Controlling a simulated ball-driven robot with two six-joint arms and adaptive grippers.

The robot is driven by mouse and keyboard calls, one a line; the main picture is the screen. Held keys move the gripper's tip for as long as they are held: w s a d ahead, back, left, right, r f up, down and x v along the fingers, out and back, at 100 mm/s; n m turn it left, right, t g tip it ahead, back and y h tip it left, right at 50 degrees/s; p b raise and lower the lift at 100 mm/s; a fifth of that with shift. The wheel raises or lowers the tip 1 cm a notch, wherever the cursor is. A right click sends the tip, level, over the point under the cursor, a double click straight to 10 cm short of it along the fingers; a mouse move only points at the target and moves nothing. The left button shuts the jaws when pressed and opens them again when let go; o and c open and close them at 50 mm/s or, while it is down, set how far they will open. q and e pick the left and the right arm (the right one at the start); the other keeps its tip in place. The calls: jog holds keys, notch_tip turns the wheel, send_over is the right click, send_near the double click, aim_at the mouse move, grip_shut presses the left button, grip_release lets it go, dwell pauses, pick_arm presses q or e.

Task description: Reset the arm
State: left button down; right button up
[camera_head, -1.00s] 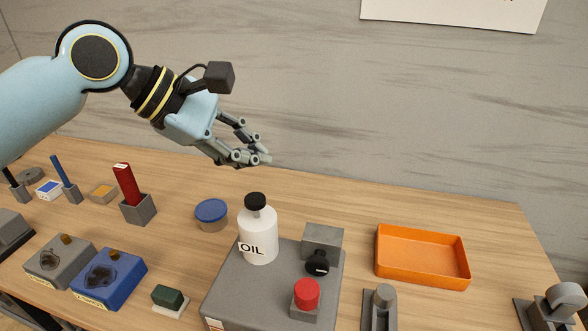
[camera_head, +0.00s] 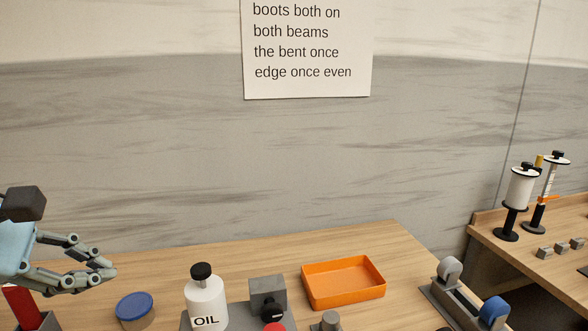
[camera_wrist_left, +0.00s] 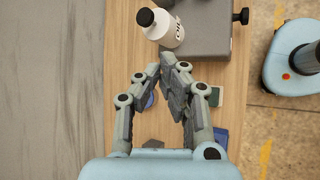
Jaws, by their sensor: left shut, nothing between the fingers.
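My left gripper (camera_head: 106,266) is at the left edge of the head view, above the table's left part. In the left wrist view its fingertips (camera_wrist_left: 168,62) are together, with nothing between them. The white oil bottle (camera_head: 206,298) with a black cap stands to the right of the gripper in the head view. It also shows in the left wrist view (camera_wrist_left: 163,30), beyond the fingertips and apart from them. My right gripper is in neither view.
An orange tray (camera_head: 345,296) stands empty on the table. A blue-lidded jar (camera_head: 134,308) is below the gripper. A grey block with a black knob (camera_head: 268,294) is beside the bottle. A sign (camera_head: 307,50) hangs on the wall. A second table (camera_head: 480,228) with spools is at right.

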pick_arm(q)
jog(key=s+a+f+m+g+y, duration=0.1)
jog(key=s+f+m+g+y, duration=0.1)
jog(key=s+f+m+y, duration=0.55)
jog(key=s+f+m+g+h, duration=0.1)
jog(key=s+f+m, duration=0.3)
jog(key=s+m, duration=0.75)
notch_tip(320, 180, down, 38)
jog(key=a+g+b, duration=0.2)
jog(key=a+b, duration=0.1)
jog(key=b, duration=1)
jog(key=s+f+b, duration=0.3)
jog(key=s+f, duration=0.3)
jog(key=f, duration=0.3)
jog(key=s+f+b, duration=0.4)
jog(key=s+f, duration=0.3)
jog(key=f, duration=0.3)
jog(key=s+a+f+g+b, duration=0.1)
jog(key=s+f+b, duration=0.3)
jog(key=s+f, duration=0.3)
notch_tip(320, 180, down, 3)
jog(key=shift+f, duration=0.1)
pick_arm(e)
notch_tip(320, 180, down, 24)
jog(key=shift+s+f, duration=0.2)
